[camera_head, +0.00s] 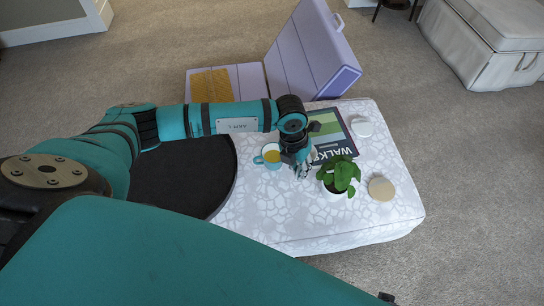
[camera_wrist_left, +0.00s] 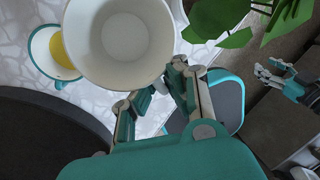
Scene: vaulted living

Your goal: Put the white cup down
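The white cup (camera_wrist_left: 125,38) fills the upper left of the left wrist view, close to the camera, its empty inside showing. My left gripper (camera_wrist_left: 165,82) has its fingertips together at the cup's near edge and appears shut on it; the exact contact is hidden. In the head view my left gripper (camera_head: 302,170) is over the patterned ottoman (camera_head: 262,222), between a teal-and-white mug and a potted plant. The white cup is mostly hidden there. My right gripper (camera_wrist_left: 270,74) shows at the right of the wrist view, its fingers apart and empty.
The teal mug (camera_head: 267,162) with yellow contents stands left of the gripper. The plant (camera_head: 339,176) is close on the right. A book (camera_head: 335,130), a white round item (camera_head: 362,127) and a tan disc (camera_head: 382,189) lie farther right. The ottoman's front is bare.

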